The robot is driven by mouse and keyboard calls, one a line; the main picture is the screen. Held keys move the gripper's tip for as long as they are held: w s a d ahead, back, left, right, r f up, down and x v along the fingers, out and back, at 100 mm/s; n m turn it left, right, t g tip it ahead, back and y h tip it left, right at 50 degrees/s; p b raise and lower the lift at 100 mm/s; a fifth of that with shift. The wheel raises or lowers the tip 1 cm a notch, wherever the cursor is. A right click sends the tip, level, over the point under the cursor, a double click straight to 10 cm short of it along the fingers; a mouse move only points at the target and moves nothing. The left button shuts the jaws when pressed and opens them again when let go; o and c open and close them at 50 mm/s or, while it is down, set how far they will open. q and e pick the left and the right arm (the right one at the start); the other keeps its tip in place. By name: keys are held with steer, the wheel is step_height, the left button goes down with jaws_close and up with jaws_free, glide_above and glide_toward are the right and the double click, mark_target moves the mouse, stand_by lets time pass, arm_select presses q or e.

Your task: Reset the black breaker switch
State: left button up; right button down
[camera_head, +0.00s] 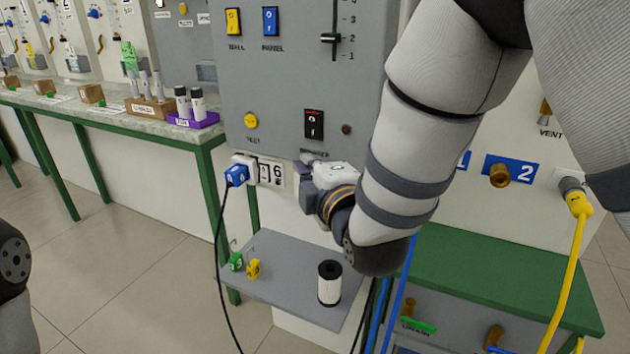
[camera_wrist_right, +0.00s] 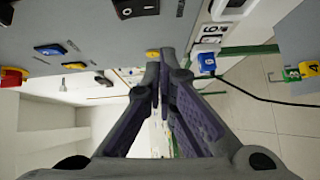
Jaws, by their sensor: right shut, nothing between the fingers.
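The black breaker switch (camera_head: 314,124) sits on the grey wall panel (camera_head: 285,85), with white marks and a thin red strip at its top. In the wrist view the black switch (camera_wrist_right: 135,8) is at the top edge, partly cut off. Which way its rocker is tilted I cannot tell. My right gripper (camera_head: 306,158) is just below the switch in the head view, apart from it, pointing left along the panel. In the wrist view its fingers (camera_wrist_right: 158,65) are shut with nothing between them. My left gripper is not in view.
A blue plug (camera_head: 237,174) with a black cable sits lower left.

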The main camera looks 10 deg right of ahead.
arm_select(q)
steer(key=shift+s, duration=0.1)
arm_select(e)
steer(key=s, duration=0.4)
steer(key=shift+d+f, duration=0.2)
steer(key=shift+f, duration=0.1)
steer(key=s+d+f+m+g+h, duration=0.1)
steer(key=s+d+f+m+g, duration=0.15)
steer(key=s+f, duration=0.4)
steer(key=s+d+f+m+g, duration=0.2)
steer(key=s+f+m+g, duration=0.15)
steer(key=f, duration=0.65)
steer(key=s+d+f+m+g+h, duration=0.1)
steer(key=s+d+f+m+g, duration=0.2)
steer(key=f, duration=0.6)
steer(key=s+d+f+m+g, duration=0.1)
steer(key=s+f+m+g, duration=0.2)
steer(key=s, duration=0.6)
steer(key=s+d+f+m+g, duration=0.1)
steer(key=s+f+m+g, duration=0.2)
steer(key=s, duration=0.6)
steer(key=s+d+f+m+g, duration=0.1)
steer(key=s+f+m+g, duration=0.2)
steer(key=s, duration=0.6)
steer(key=shift+d+f+m, duration=0.4)
steer(key=shift+m, duration=0.2)
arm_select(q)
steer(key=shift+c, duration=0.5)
